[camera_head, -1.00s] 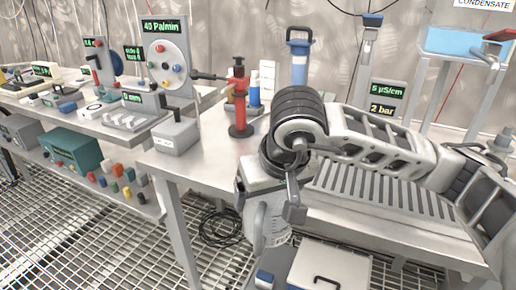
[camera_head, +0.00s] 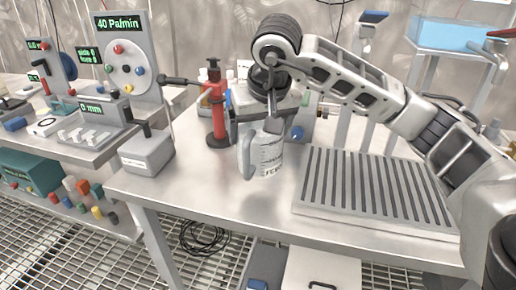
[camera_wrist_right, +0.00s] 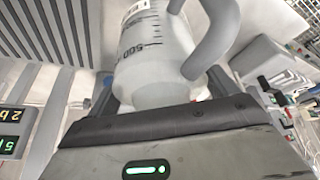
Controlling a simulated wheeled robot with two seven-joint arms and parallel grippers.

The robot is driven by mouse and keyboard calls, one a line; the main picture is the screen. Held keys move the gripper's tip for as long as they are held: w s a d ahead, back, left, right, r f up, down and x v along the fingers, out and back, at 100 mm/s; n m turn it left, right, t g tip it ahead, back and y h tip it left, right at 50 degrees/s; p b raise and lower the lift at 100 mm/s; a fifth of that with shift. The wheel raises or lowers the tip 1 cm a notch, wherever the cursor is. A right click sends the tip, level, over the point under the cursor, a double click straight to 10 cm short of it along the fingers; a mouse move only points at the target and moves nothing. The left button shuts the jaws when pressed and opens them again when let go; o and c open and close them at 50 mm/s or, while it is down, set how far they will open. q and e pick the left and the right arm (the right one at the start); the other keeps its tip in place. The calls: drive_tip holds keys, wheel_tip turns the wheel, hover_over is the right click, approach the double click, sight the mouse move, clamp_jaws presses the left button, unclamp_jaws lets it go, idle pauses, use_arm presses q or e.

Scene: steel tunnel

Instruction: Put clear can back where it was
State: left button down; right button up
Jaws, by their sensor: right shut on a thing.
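The clear can (camera_head: 266,157) is a translucent jug with dark graduation marks and a grey handle on its left side. My right gripper (camera_head: 267,130) is shut on its upper part from above, and the can hangs roughly upright over the steel table, left of the slatted grey tray. I cannot tell whether its base touches the table. The right wrist view shows the can (camera_wrist_right: 150,55) close up between the fingers, with its "500" mark and handle in sight. My left gripper is not in view.
The steel table (camera_head: 225,215) is bare in front of and left of the can. A red hand pump (camera_head: 217,115) stands close behind it to the left. The slatted tray (camera_head: 365,190) lies to the right. A grey box (camera_head: 147,152) sits at the left edge.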

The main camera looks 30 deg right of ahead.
sight(258, 134)
drive_tip(key=shift+w+d+f, duration=0.25)
drive_tip(key=shift+w+f, duration=0.25)
drive_tip(key=shift+f, duration=0.15)
drive_tip(key=shift+w+d+f, duration=0.25)
drive_tip(key=shift+w+f, duration=0.25)
drive_tip(key=shift+f, duration=0.1)
drive_tip(key=shift+w+f, duration=0.15)
drive_tip(key=shift+f, duration=1.5)
drive_tip(key=shift+f+b, duration=0.15)
drive_tip(key=shift+b, duration=0.2)
drive_tip(key=o, duration=1)
drive_tip(key=shift+o, duration=0.3)
